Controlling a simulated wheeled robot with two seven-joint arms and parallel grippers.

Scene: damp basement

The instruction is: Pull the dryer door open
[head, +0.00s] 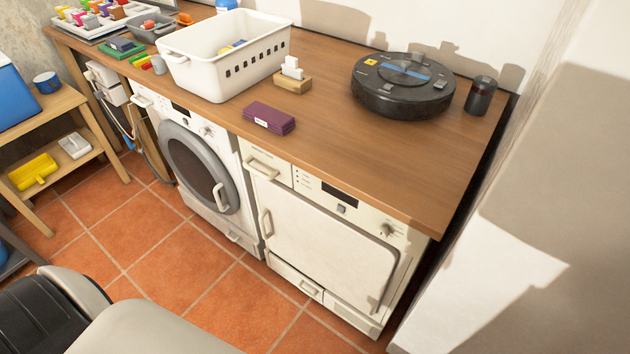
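The dryer (312,188) is the white machine under the right part of the counter. Its flat, square door (325,245) looks shut. A vertical pale door handle (265,223) sits at the door's left edge, with a hinge-like strip near the lower right. A control panel with a dark display and a knob runs above the door. Neither of my grippers is in view. Part of my own body shows at the lower left, well apart from the dryer.
A washing machine (228,160) with a round grey door stands left of the dryer. The wooden counter (370,165) above holds a white basket (205,75), a robot vacuum (385,100) and a purple pack (269,117). The tiled floor (190,255) in front is clear. A wall is at the right.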

